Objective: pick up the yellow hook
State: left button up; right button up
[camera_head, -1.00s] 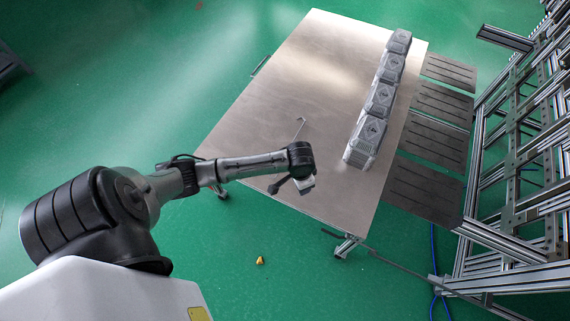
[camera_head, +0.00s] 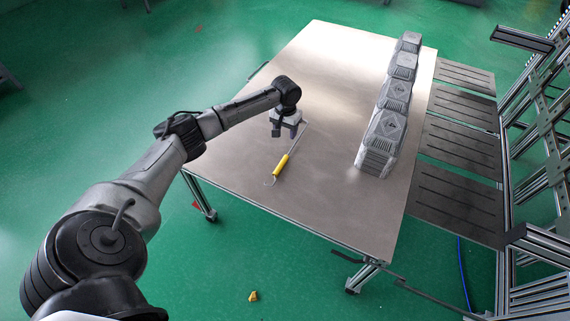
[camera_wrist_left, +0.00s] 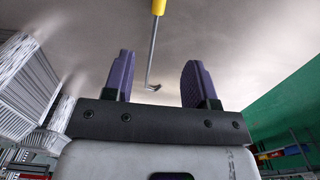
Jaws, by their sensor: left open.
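The yellow hook (camera_head: 281,164) lies on the metal table (camera_head: 330,205) in the head view, its yellow handle toward the front and its thin metal rod running back and right under my left gripper (camera_head: 287,131). The left gripper points down over the rod's far end and is open and empty. In the left wrist view, the two purple fingers of the left gripper (camera_wrist_left: 160,82) stand apart. The hook's rod (camera_wrist_left: 152,52) ends in a small bent tip between them, and part of its yellow handle (camera_wrist_left: 159,6) shows at the top edge. My right gripper is not in view.
A row of several grey foil-like stacks (camera_head: 387,134) stands along the table's right side. Dark slotted panels (camera_head: 454,155) and a metal frame are beyond it. A small yellow object (camera_head: 253,296) lies on the green floor. The table's front area is clear.

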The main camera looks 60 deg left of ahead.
pick_arm(q)
jog(key=b, duration=0.4)
send_over(285, 157)
jog(key=f, duration=0.8)
jog(key=shift+w+a+f, duration=0.2)
jog(key=shift+w+a, duration=0.15)
jog(key=shift+a, duration=0.05)
jog(key=f+b, duration=0.2)
jog(key=f, duration=0.1)
jog(key=f+b, duration=0.2)
jog(key=shift+s+d+f, duration=0.1)
jog(key=shift+s+d, duration=0.15)
jog(key=shift+d, duration=0.15)
jog(key=shift+c, duration=0.7)
grip_shut()
